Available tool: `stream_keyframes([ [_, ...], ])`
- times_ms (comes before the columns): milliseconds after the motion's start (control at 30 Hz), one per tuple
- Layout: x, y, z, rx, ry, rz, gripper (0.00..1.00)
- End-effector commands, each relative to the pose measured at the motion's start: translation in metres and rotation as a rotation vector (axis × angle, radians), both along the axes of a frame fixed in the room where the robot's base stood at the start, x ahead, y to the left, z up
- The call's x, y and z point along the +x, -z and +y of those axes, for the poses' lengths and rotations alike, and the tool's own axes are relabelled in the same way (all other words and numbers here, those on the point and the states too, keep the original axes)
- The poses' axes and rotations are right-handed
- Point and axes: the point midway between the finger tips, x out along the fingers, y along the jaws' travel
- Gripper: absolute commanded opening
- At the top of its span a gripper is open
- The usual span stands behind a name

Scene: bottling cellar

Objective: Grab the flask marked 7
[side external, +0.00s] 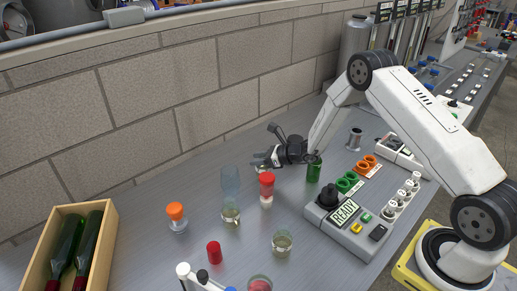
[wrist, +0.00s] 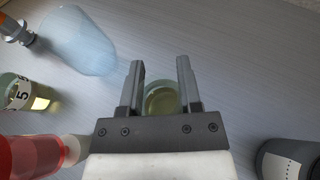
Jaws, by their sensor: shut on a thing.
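In the wrist view, my gripper (wrist: 160,85) is shut on a round glass flask (wrist: 162,97) with yellow-green liquid; the flask sits between the two fingers. Its mark does not show. In the side view, my gripper (side external: 263,158) is low over the bench at the middle, and the held flask is hardly visible there. Another flask with yellowish liquid, marked 5 (wrist: 17,92), stands at the left in the wrist view. A further flask (side external: 282,243) with pale liquid stands nearer the front in the side view; its mark is not readable.
Near the gripper stand a pale blue clear vessel (side external: 230,180), a red-topped vessel (side external: 266,182) and a green bottle (side external: 313,169). An orange-topped vessel (side external: 176,212) is left. A READY box (side external: 345,215) stands right, a wooden crate (side external: 108,240) far left. A brick wall runs behind.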

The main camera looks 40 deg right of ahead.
Motion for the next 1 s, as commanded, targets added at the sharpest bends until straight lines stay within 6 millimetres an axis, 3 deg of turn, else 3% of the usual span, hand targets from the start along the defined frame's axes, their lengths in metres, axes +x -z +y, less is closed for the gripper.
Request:
stream_keyframes([
  [167,-0.001,-0.005,0.000,-0.001,0.002,0.005,0.00],
  [433,-0.002,-0.032,0.000,0.001,0.003,0.001,0.00],
  [1000,-0.066,-0.096,0.005,0.001,0.002,0.001,0.00],
])
